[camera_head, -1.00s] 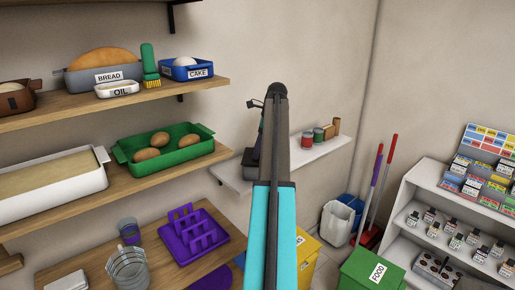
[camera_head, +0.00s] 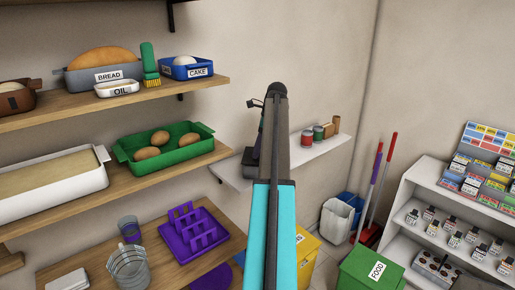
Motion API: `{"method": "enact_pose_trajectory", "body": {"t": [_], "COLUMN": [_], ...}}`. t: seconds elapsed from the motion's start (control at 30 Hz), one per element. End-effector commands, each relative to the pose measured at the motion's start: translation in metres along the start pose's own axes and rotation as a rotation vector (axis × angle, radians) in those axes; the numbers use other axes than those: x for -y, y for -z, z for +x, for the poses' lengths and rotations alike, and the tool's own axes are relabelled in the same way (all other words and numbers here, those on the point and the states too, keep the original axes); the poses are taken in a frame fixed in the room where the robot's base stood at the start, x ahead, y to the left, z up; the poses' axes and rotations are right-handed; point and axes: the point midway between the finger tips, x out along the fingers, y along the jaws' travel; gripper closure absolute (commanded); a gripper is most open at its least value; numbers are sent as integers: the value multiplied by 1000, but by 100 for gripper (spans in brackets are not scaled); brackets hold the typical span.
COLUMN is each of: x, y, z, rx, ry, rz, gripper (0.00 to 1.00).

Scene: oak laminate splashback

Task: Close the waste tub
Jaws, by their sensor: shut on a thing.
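A green tub (camera_head: 359,266) labelled FOOD stands on the floor at the bottom, right of my arm; its flat top looks shut. A yellow tub (camera_head: 309,244) stands beside it, with a partly hidden label, and my arm covers its left part. I cannot tell which of these is the waste tub, or whether the yellow one is open. My arm rises through the middle of the view, and my gripper is not visible; it seems hidden behind the arm.
A white bin (camera_head: 336,221) and a blue bin stand by the wall, with a red-handled tool (camera_head: 382,180) near them. A shelf unit (camera_head: 408,216) is at right. Wooden shelves (camera_head: 120,187) with trays are at left, and a white wall shelf (camera_head: 318,150) is behind my arm.

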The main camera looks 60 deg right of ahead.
Motion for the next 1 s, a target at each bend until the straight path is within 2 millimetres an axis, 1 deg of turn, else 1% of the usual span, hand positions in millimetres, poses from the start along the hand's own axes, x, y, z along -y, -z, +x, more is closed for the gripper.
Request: {"method": "enact_pose_trajectory", "body": {"t": [0.73,0.77,0.8,0.87,0.9,1.0], "x": [0,0,0,0,0,0], "y": [0,0,0,0,0,0], "z": [1,1,1,1,1,1], "rx": [0,0,0,0,0,0], "ry": [0,0,0,0,0,0], "rz": [0,0,0,0,0,0], "gripper": [75,52,46,35,32,32]}}
